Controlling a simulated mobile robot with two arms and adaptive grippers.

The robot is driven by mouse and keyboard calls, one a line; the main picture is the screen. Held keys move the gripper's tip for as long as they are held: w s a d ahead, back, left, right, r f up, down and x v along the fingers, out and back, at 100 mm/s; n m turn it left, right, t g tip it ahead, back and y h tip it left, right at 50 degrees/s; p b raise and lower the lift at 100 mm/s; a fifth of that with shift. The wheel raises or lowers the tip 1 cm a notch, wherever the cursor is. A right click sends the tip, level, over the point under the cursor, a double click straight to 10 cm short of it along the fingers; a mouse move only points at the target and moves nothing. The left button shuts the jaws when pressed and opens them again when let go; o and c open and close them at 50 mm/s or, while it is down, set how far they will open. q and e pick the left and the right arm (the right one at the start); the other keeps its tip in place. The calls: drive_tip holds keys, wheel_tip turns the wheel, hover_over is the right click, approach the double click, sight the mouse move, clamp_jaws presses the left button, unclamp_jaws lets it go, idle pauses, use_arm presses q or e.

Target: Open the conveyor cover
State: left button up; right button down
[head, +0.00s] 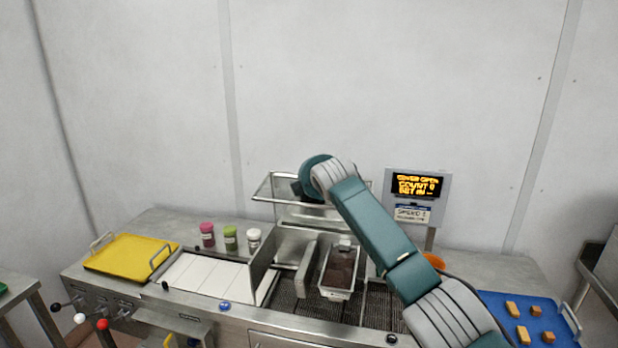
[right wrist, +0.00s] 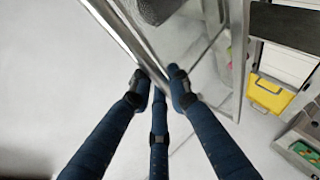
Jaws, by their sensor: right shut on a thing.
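The conveyor cover (head: 283,178) is a clear panel in a metal frame. In the head view it stands raised above the conveyor (head: 315,308), its top part close to level. In the right wrist view the cover's metal rail (right wrist: 130,45) runs diagonally between my fingers. My right gripper (right wrist: 164,80) is shut on this rail. In the head view my right wrist hides most of the gripper and part of the frame. My left gripper is not in view.
A tray with dark filling (head: 340,270) sits on the belt under the cover. A display (head: 416,185) stands to the right; its top line seems to read "cover open". Several jars (head: 230,238), a yellow tray (head: 130,256) and a blue tray (head: 550,312) are on the line.

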drive_tip(key=c, duration=1.6)
unclamp_jaws()
drive_tip(key=shift+d+f, duration=0.15)
drive_tip(key=shift+f, duration=0.2)
drive_tip(key=shift+c, duration=0.2)
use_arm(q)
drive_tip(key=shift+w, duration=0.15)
use_arm(e)
drive_tip(key=shift+w, duration=0.1)
drive_tip(key=shift+r, duration=0.1)
drive_tip(key=shift+s+r, duration=0.2)
drive_tip(key=shift+s, duration=0.1)
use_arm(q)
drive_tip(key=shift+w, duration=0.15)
use_arm(e)
drive_tip(key=v, duration=1.1)
drive_tip(key=shift+s+f, duration=0.15)
